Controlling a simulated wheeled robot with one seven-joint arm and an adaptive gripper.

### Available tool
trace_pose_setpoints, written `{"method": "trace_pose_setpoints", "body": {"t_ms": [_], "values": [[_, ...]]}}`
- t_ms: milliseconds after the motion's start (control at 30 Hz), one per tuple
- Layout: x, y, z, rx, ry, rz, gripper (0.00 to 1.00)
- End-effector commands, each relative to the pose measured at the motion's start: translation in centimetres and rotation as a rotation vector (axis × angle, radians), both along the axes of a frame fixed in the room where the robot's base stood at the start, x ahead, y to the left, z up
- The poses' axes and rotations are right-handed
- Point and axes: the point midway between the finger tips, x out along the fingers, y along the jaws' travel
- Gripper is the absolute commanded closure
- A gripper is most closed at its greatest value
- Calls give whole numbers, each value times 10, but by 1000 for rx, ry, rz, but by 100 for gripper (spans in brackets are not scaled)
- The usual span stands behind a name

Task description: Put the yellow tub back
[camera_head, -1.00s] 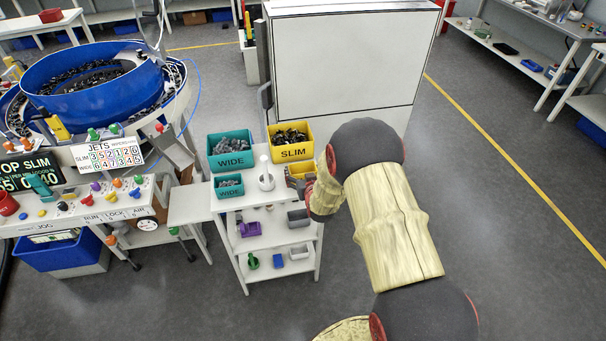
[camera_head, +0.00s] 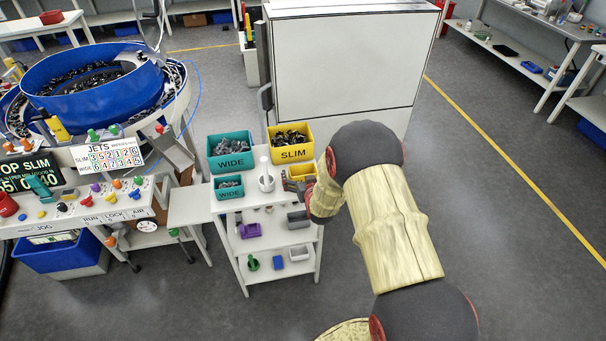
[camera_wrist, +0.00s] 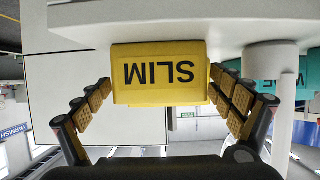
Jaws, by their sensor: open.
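A small yellow tub (camera_head: 300,170) stands on the white cart's top, in front of the large yellow SLIM tub (camera_head: 291,153). My gripper partly hides the small tub in the head view. In the wrist view, which is upside down, the small yellow tub (camera_wrist: 160,75) shows its SLIM label facing me. My gripper (camera_head: 293,186) is open at the tub's near side. Its fingers stand to the left and right of the tub in the wrist view, with no clear grip on it.
The cart top (camera_head: 200,203) also holds a large teal WIDE tub (camera_head: 231,160), a small teal WIDE tub (camera_head: 230,192) and a white post-like object (camera_head: 266,180) close to my gripper. A white cabinet (camera_head: 345,65) stands behind. The blue bowl feeder (camera_head: 95,95) is at left.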

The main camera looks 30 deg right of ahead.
Motion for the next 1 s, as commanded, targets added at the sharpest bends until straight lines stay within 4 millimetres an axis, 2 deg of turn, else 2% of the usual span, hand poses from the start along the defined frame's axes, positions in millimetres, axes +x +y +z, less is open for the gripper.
{"method": "trace_pose_setpoints", "body": {"t_ms": [167, 700, 900, 1000], "values": [[-2, 1, 5, 0, 0, 0, 7], [-90, 26, 43, 0, 0, 0, 7], [-104, 30, 50, 0, 1, 1, 7], [-101, 35, 64, 3, 14, 10, 7]]}}
